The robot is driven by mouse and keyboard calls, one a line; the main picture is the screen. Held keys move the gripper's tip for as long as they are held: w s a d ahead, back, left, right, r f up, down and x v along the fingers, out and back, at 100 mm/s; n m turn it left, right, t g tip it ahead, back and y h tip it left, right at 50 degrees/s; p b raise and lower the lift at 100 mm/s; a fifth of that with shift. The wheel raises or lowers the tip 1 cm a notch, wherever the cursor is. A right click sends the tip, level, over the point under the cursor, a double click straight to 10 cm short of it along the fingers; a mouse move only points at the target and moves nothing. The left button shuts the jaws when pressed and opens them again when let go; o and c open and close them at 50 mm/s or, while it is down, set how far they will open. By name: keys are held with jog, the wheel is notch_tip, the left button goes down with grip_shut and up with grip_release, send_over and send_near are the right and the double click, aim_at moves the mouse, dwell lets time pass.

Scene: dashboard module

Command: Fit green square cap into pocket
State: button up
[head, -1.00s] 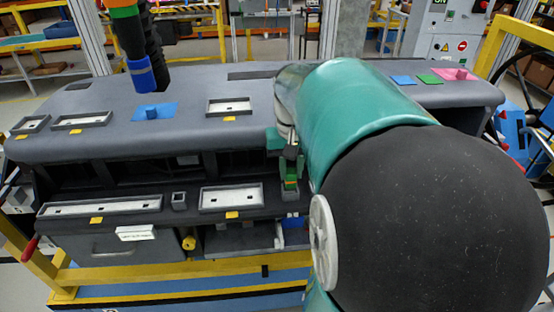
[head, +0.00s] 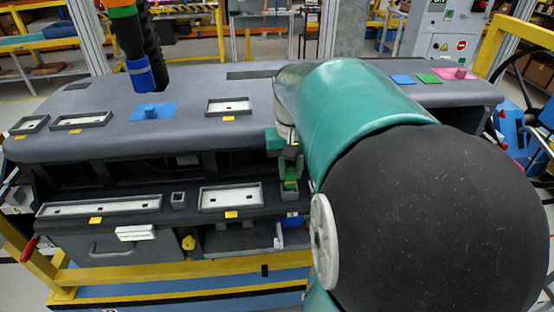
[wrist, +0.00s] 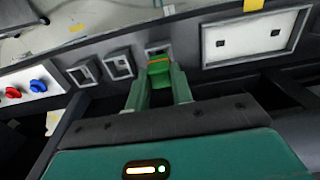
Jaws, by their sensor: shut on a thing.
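The green square cap (wrist: 160,68), with a thin orange band, is held between the fingertips of my gripper (wrist: 160,76) in the wrist view. It lies right in front of a small grey-framed square pocket (wrist: 157,47), partly covering it. I cannot tell whether the cap touches the pocket or has entered it. In the head view my gripper (head: 290,178) hangs at the dashboard's lower ledge, and the green cap (head: 290,185) shows at its tips. My arm hides part of the ledge there.
A white rectangular recess (wrist: 250,38) lies right. Red and blue knobs (wrist: 25,90) stand far left.

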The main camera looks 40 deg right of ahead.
aim_at(290, 171)
jog(key=shift+f, duration=1.35)
jog(key=o, duration=1)
jog(key=shift+o, duration=0.2)
notch_tip(290, 171, up, 14)
jog(key=shift+f, duration=0.15)
jog(key=s+a+f+n+t, duration=0.2)
jog(key=a+f+n, duration=0.1)
jog(key=a, duration=0.8)
jog(key=s+a+f+n+t, duration=0.2)
jog(key=a+f, duration=0.4)
jog(key=a, duration=0.6)
jog(key=shift+n+t, duration=0.8)
jog(key=shift+n, duration=0.1)
